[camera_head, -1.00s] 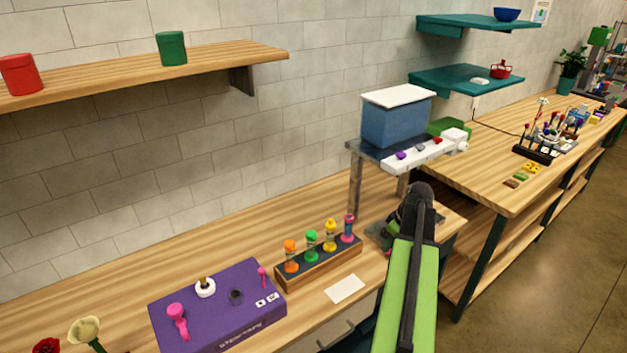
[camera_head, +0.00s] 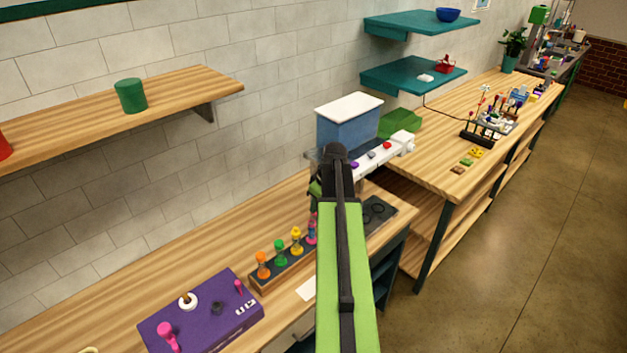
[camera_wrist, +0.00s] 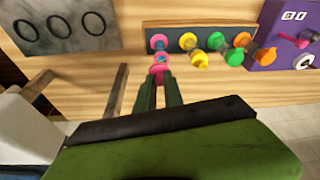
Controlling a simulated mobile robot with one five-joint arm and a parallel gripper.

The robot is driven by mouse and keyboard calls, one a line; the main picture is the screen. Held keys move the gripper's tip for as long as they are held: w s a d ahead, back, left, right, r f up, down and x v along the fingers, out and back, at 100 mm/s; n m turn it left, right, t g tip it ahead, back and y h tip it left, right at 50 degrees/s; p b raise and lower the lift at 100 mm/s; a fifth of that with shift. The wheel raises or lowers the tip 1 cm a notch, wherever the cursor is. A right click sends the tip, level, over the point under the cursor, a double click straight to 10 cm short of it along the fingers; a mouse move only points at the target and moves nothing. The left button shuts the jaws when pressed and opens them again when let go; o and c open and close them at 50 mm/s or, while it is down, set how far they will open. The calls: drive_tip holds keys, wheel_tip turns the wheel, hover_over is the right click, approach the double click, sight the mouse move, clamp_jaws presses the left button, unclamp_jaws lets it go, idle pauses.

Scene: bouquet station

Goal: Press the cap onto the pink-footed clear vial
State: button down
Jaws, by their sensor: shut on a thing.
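The clear vial (camera_wrist: 160,57) stands in the rack, with its pink foot (camera_wrist: 158,42) at the rack end nearest the stovetop. It also shows in the head view (camera_head: 312,228), just left of my arm. In the wrist view, my gripper (camera_wrist: 158,78) is shut on the pink cap (camera_wrist: 158,69), lined up over the vial's top. I cannot tell whether the cap is fully seated. In the head view my arm hides the fingers.
The wooden rack (camera_head: 262,287) also holds yellow (camera_head: 296,240), green (camera_head: 280,252) and orange (camera_head: 262,265) vials. A purple box (camera_head: 205,318) stands left of it. A dark plate with rings (camera_head: 375,213) lies right. A blue bin (camera_head: 348,122) is behind.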

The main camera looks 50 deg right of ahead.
drive_tip(key=shift+w+a+r+p, duration=0.2)
drive_tip(key=shift+w+r, duration=0.05)
drive_tip(key=shift+r, duration=0.3)
drive_tip(key=shift+w+a+r+p, duration=0.15)
drive_tip(key=shift+w+r, duration=0.1)
drive_tip(key=shift+r, duration=0.25)
wheel_tip(320, 180, down, 7)
drive_tip(key=b, duration=0.6)
drive_tip(key=shift+r+b, duration=0.1)
drive_tip(key=shift+b, duration=0.3)
idle(0.8)
drive_tip(key=c, duration=1.4)
unclamp_jaws()
drive_tip(key=shift+o, duration=0.3)
drive_tip(key=o, duration=0.4)
